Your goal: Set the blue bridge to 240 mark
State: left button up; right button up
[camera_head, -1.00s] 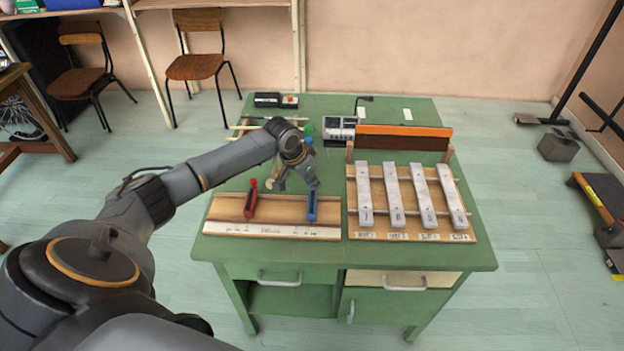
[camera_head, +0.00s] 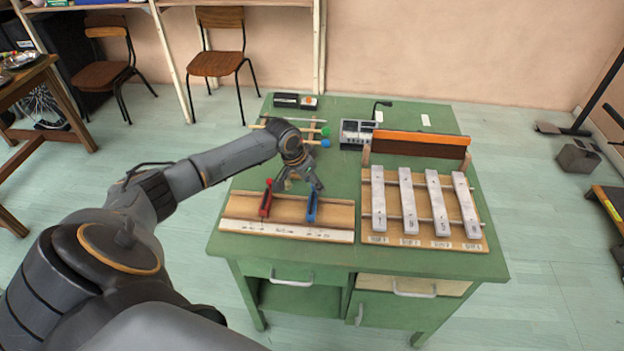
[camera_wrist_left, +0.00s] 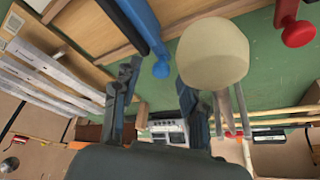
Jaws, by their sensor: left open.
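The blue bridge (camera_head: 312,207) stands on a wooden board with a white marked strip (camera_head: 285,231) along its front edge. The strip's numbers are too small to read. The red bridge (camera_head: 266,199) stands to its left on the same board. My left gripper (camera_head: 300,182) is open just behind the blue bridge. In the left wrist view the blue bridge's round knob (camera_wrist_left: 161,69) shows between and just beyond the fingertips (camera_wrist_left: 158,85), close to the left-hand finger. I cannot tell whether they touch. The red bridge's knob (camera_wrist_left: 298,34) is further right. My right gripper is out of view.
A row of metal bars (camera_head: 408,203) on a wooden frame stands right of the board, with an orange-topped panel (camera_head: 421,140) behind. Mallets (camera_head: 312,131) and a grey device (camera_head: 356,132) lie farther back. A cream mallet head (camera_wrist_left: 212,54) shows close to the wrist camera.

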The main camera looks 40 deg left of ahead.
pick_arm(q)
jog(key=v, duration=1.1)
jog(key=shift+s+r, duration=0.25)
jog(key=shift+r, duration=0.05)
jog(key=shift+a, duration=0.1)
